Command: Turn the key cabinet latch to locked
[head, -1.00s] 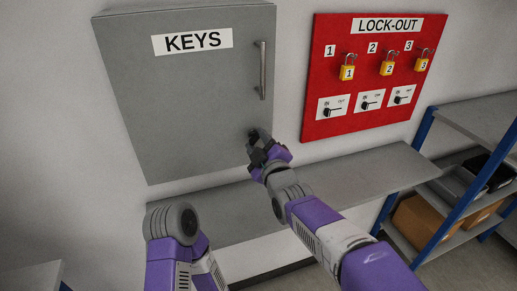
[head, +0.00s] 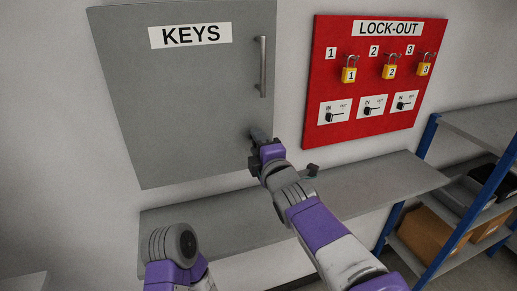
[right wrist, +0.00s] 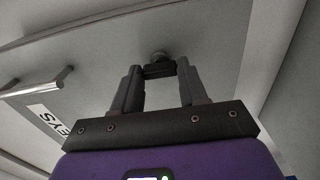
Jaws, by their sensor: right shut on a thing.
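The grey key cabinet (head: 190,100) with its KEYS label hangs on the wall, its door flat and closed. Its latch, a small dark knob with a short bar (right wrist: 159,70), is low on the door below the handle. My right gripper (head: 258,140) is at the latch and mostly hides it in the head view. In the right wrist view its two fingers stand on either side of the dark bar, shut on it. The latch's exact angle and any lock marks cannot be read. My left arm shows at bottom left; its gripper is out of view.
The vertical door handle (head: 263,67) is above my right gripper. A red LOCK-OUT board (head: 345,30) with yellow padlocks and small switches hangs to the right. A grey shelf (head: 390,178) runs below. A small dark object (head: 312,170) shows beside my right arm.

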